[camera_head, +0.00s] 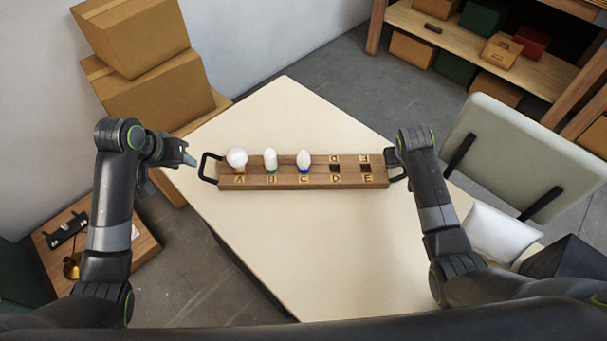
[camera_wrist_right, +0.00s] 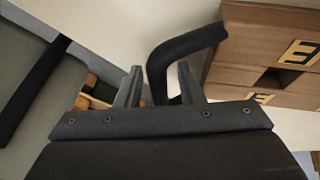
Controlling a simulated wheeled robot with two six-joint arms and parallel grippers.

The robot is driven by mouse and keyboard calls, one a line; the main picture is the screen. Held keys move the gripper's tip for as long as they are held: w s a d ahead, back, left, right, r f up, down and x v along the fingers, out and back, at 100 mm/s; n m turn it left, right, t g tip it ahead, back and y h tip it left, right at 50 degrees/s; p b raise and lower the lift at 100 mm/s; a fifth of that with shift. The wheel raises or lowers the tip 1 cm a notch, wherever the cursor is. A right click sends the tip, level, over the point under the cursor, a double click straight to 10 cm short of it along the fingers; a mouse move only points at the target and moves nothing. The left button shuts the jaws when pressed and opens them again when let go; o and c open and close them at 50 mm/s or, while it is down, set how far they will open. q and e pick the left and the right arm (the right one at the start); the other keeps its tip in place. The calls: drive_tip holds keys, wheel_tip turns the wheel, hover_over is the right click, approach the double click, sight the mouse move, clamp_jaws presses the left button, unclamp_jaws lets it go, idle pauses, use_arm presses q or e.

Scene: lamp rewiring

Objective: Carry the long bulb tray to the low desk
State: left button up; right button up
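The long wooden bulb tray (camera_head: 310,183) lies on a cream table (camera_head: 300,245) in the head view. It has letters A to E, a dark handle at each end, and white bulbs standing at A, B and C; sockets D and E are empty. My left gripper (camera_head: 188,154) is just left of the left handle (camera_head: 205,168), apart from it, with its fingers seemingly spread. My right gripper (camera_wrist_right: 160,87) is at the right handle (camera_wrist_right: 190,45); in the right wrist view the handle passes between its parted fingers. In the head view my arm mostly hides this gripper.
Cardboard boxes (camera_head: 150,85) are stacked at the back left. A low wooden surface (camera_head: 140,238) with small parts is at lower left. A chair (camera_head: 530,150) and a white cushion (camera_head: 497,235) are at the right. A shelf (camera_head: 460,50) stands behind. The table's front is clear.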

drive_tip(key=v, duration=1.2)
drive_tip(key=shift+f, duration=0.1)
